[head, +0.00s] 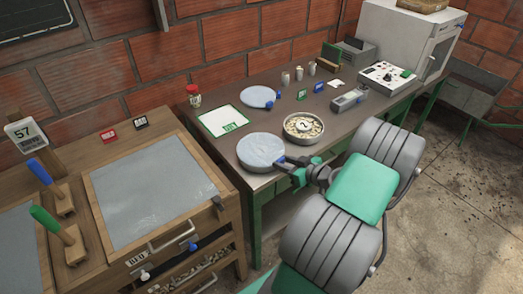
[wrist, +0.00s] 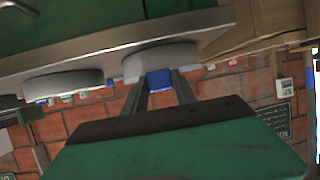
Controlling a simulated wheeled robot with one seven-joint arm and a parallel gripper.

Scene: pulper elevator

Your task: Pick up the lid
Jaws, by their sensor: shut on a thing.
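A round pale grey lid (head: 261,149) with a fairly tall side lies near the front edge of the dark worktop in the head view. Its blue grip (head: 281,159) points toward my arm. My gripper (head: 287,163) is shut on this blue grip. In the wrist view the blue grip (wrist: 160,79) sits between the two fingers (wrist: 160,88), with the grey rim of the lid (wrist: 158,60) behind it. I cannot tell whether the lid is clear of the worktop or whether anything is under it.
A round pan of beans (head: 303,120) stands close on the right. A flatter grey disc with a blue grip (head: 256,95) lies behind. A white tray (head: 222,119) is at the left, a small instrument (head: 349,99) at the right. A wooden bench (head: 165,258) adjoins on the left.

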